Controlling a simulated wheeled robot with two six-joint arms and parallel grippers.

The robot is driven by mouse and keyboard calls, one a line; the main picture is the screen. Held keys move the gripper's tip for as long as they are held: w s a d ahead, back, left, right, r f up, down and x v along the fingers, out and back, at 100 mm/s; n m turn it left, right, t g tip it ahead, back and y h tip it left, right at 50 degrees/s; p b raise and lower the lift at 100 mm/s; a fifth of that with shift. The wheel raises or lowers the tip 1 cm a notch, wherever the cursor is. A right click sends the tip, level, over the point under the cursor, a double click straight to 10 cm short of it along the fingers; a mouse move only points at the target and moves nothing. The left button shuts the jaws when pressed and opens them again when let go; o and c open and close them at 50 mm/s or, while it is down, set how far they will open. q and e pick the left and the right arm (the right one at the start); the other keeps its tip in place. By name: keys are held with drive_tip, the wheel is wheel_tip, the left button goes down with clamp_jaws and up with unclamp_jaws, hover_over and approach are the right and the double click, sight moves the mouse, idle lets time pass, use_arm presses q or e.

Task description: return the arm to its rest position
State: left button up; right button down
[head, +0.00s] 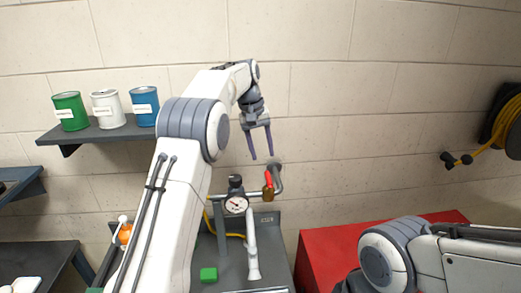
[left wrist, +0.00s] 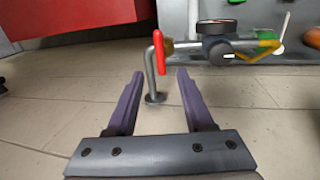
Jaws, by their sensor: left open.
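My left gripper (head: 262,144) is open and empty, with its two dark fingers hanging down above a pipe fitting with a gauge. The red handle also shows in the head view (head: 268,180), below the fingertips. No contact shows. My right arm comes in at the lower right of the head view, but its gripper is not visible. No motor can be made out.
A round gauge (head: 236,204) sits on the pipe over a grey bench (head: 268,222). A green block (head: 209,274) is on it. A red cabinet (head: 320,250) stands to the right. Green (head: 70,111), white (head: 107,110) and blue (head: 145,107) cans stand on a wall shelf (head: 92,136).

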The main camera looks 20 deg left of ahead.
use_arm(q)
drive_tip(key=shift+s+a+r, duration=0.1)
drive_tip(key=shift+a+r, duration=0.05)
drive_tip(key=shift+r, duration=0.65)
drive_tip(key=s+d+f+m+b, duration=0.3)
drive_tip(key=s+d+f+b, duration=0.1)
drive_tip(key=s+d, duration=0.45)
drive_tip(key=s+d+f+m+b, duration=0.3)
drive_tip(key=s+d+f, duration=0.1)
drive_tip(key=s+d, duration=0.5)
drive_tip(key=s+a+f+m+b, duration=0.1)
drive_tip(key=s+f, duration=0.3)
drive_tip(key=s, duration=0.4)
drive_tip(key=s+a+f+m+b, duration=0.1)
drive_tip(key=s+f+m+b, duration=0.1)
drive_tip(key=s, duration=0.6)
drive_tip(key=s+a+f+m+y+b, duration=0.1)
drive_tip(key=s+f+m+b, duration=0.1)
drive_tip(key=s+f, duration=0.5)
drive_tip(key=shift+s+m+g, duration=0.4)
drive_tip(key=shift+f, duration=0.1)
